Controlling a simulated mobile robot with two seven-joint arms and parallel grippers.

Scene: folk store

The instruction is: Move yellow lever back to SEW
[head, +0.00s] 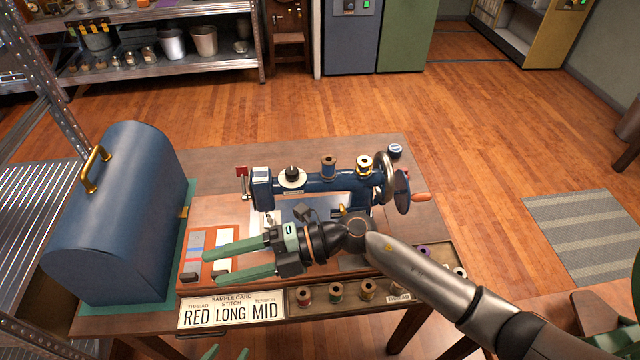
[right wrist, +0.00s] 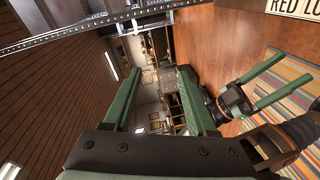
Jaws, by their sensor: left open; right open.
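The blue sewing machine (head: 325,187) stands on the wooden table (head: 215,180). A small yellow piece (head: 342,208) shows low on its body, close above my right wrist; I cannot tell whether it is the lever. No SEW mark is legible. My right gripper (head: 210,264) is open and empty, pointing left in front of the machine, over the table's front. Its fingers are spread in the right wrist view (right wrist: 158,90). My left gripper (head: 227,352) shows only its fingertips at the bottom edge in the head view. It is open and empty in the right wrist view (right wrist: 265,85).
A blue domed case (head: 120,215) stands at the table's left. A sample card sign (head: 232,310) and a thread tray (head: 320,300) with several spools lie along the front. The handwheel (head: 384,180) with its crank is at the machine's right. Metal shelving (head: 40,90) stands at left.

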